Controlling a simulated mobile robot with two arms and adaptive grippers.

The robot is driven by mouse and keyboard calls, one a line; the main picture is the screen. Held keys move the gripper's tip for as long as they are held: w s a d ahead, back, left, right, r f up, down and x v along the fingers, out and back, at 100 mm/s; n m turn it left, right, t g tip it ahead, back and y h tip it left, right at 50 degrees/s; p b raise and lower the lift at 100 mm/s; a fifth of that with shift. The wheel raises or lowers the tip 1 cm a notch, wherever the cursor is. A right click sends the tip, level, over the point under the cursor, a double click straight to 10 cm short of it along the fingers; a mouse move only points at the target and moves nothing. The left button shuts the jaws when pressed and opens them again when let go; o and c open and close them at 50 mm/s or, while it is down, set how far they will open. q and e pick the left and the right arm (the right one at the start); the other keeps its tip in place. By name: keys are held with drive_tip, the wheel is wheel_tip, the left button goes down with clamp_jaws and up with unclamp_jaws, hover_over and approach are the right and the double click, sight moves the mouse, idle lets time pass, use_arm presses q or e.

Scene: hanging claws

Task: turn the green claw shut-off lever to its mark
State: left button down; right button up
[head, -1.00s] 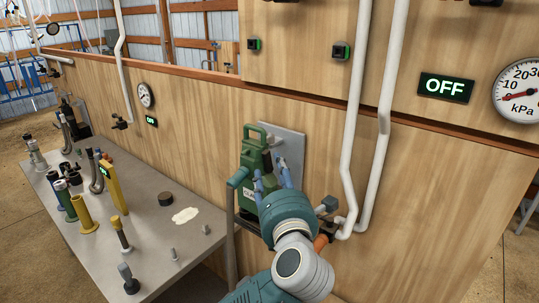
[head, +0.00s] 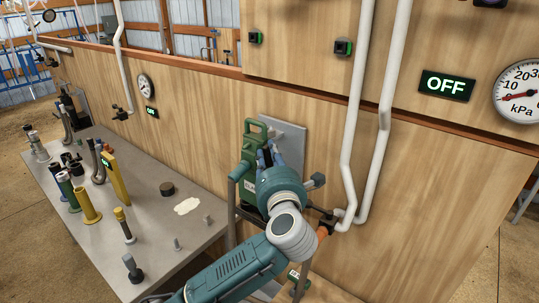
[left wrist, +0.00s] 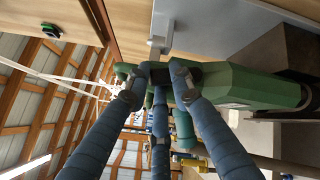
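The green claw (head: 247,150) hangs in front of a grey plate on the wooden wall; it fills the right middle of the left wrist view (left wrist: 250,87). My left gripper (head: 269,157) is at the claw's right side, its blue fingers close to or touching it. In the left wrist view, its three fingers (left wrist: 158,88) reach a dark part beside the green body; whether they grip it is unclear. An orange-ended lever (head: 324,230) sits on a dark valve at the foot of the white pipes, partly behind my wrist. No mark on it can be made out. My right gripper is out of view.
White pipes (head: 375,125) run down the wall right of my wrist. A lit OFF sign (head: 446,86) and a kPa gauge (head: 518,93) are at the upper right. A grey table (head: 150,220) with several tools and fittings stands at the left.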

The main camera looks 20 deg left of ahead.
use_arm(q)
drive_tip(key=shift+r+p, duration=0.2)
drive_tip(key=shift+p, duration=0.2)
drive_tip(key=shift+w+d+r+m+g+p, duration=0.1)
drive_tip(key=shift+w+d+m+g+p, duration=0.1)
drive_tip(key=shift+w+m+g+p, duration=0.55)
drive_tip(key=shift+s, duration=0.2)
drive_tip(key=c, duration=1.4)
unclamp_jaws()
drive_tip(key=shift+c, duration=0.2)
